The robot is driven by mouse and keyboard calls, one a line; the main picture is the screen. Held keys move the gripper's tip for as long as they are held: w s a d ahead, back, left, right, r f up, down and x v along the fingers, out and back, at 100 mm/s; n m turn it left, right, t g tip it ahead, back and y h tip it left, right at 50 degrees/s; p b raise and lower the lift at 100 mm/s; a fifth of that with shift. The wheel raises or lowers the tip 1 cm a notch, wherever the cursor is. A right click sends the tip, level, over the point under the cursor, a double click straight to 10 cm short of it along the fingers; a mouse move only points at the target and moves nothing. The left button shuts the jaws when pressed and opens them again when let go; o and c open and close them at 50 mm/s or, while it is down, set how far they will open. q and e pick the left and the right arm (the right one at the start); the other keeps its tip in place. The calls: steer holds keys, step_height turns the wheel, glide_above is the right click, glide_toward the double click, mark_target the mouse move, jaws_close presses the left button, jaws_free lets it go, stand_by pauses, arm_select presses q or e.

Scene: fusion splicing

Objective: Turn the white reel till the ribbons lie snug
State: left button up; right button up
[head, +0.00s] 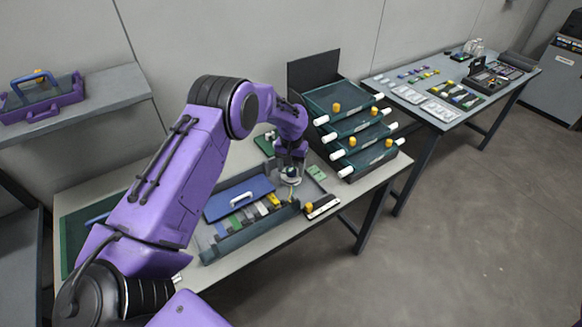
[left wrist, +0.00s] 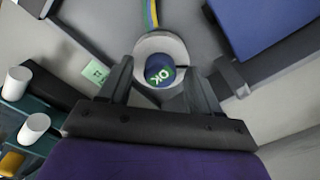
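The white reel (left wrist: 165,47) has a blue centre marked OK in the left wrist view. A blue, green and yellow ribbon strip (left wrist: 151,14) runs from the picture's top edge to the reel. My left gripper (left wrist: 160,80) has one finger on each side of the reel, close to its rim; I cannot tell whether they press on it. In the head view my left gripper (head: 291,176) reaches down over the reel at the workbench's back right, and the reel is mostly hidden there. My right gripper is out of view.
A tray with a blue lid (head: 232,197) and several coloured pieces lies left of the gripper. A rack of green shelves (head: 352,130) with white rollers stands close on the right. A second table (head: 450,125) stands beyond, with open floor in front.

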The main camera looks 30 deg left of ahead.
mark_target(291, 170)
arm_select(q)
steer(key=shift+r, duration=0.1)
step_height(291, 170, up, 10)
steer(key=b, duration=0.2)
steer(key=shift+r, duration=0.2)
stand_by(0.4)
